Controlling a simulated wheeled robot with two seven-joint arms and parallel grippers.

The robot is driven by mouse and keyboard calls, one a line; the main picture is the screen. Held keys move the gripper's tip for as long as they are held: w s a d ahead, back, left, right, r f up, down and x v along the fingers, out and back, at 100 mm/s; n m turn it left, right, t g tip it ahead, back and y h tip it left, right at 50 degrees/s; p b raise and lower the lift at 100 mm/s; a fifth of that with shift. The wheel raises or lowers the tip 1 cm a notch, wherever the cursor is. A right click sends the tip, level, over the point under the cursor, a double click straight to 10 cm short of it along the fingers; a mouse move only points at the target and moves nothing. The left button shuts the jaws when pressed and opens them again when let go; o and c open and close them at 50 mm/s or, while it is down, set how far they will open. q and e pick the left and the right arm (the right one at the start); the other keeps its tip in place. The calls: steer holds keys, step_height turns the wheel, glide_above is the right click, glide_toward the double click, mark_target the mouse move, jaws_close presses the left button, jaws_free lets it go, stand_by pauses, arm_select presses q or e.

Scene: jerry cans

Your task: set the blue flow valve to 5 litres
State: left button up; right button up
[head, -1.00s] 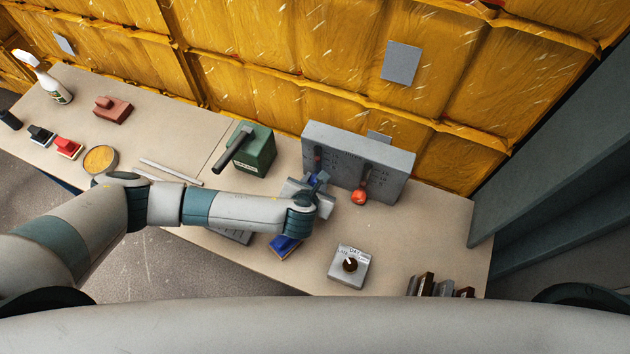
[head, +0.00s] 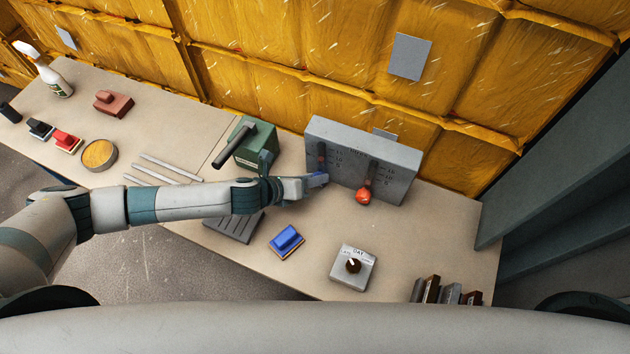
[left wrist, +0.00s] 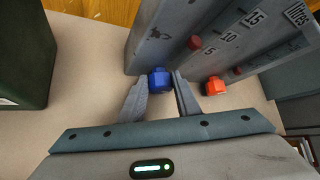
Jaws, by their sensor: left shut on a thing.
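The grey flow box (head: 340,137) stands at the back of the table, with two upright slots and printed litre marks. The blue valve knob (left wrist: 160,80) sits low on the left slot. My left gripper (left wrist: 160,88) is shut on it, a finger on each side. In the head view this gripper (head: 318,181) reaches the box from the left and mostly covers the blue knob. I cannot tell exactly which mark the blue knob points to. My right gripper is not in view.
An orange-red knob (head: 363,196) hangs low on the right slot, close beside my fingers. A green box with a dark handle (head: 256,146) stands left. A blue stamp (head: 287,239) and a grey dial box (head: 353,268) are in front. Bare table lies between them.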

arm_select(q)
steer(key=n+h+b, duration=0.1)
steer(key=b, duration=0.1)
steer(key=f+n+h+b, duration=0.1)
steer(key=h+b, duration=0.1)
steer(key=shift+w+a+b, duration=0.15)
steer(key=shift+a+b, duration=0.15)
steer(key=shift+b, duration=0.1)
steer(key=shift+r+n+h+b, duration=0.15)
steer(key=shift+n+h+b, duration=0.25)
steer(key=shift+h+b, duration=0.4)
steer(key=o, duration=1)
steer(key=shift+a, duration=0.1)
steer(key=shift+o, duration=0.2)
steer(key=shift+a, duration=0.1)
